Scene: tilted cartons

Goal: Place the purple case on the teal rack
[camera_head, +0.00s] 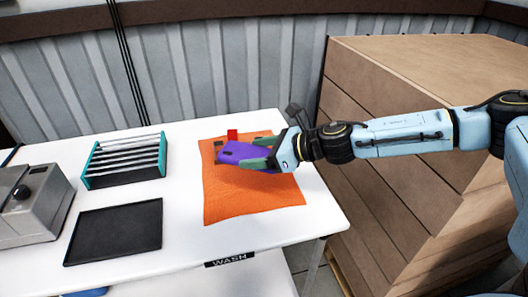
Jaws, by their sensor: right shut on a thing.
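The purple case (238,153) is over the orange cloth (225,205) on the white table. My right gripper (262,153) comes in from the right and is shut on the case, with its green fingers on either side of the case's right part. I cannot tell whether the case touches the cloth or hangs just above it. The teal rack (163,155) has teal end panels, pale bars across the top and a dark base. It stands to the left of the cloth, apart from the case. My left gripper is not in view.
A small red block (232,135) is just behind the case. A black tray (115,233) lies in front of the rack. A grey machine (32,205) stands at the table's left. Stacked brown cartons (385,130) stand right of the table. White table (182,190) is clear between rack and cloth.

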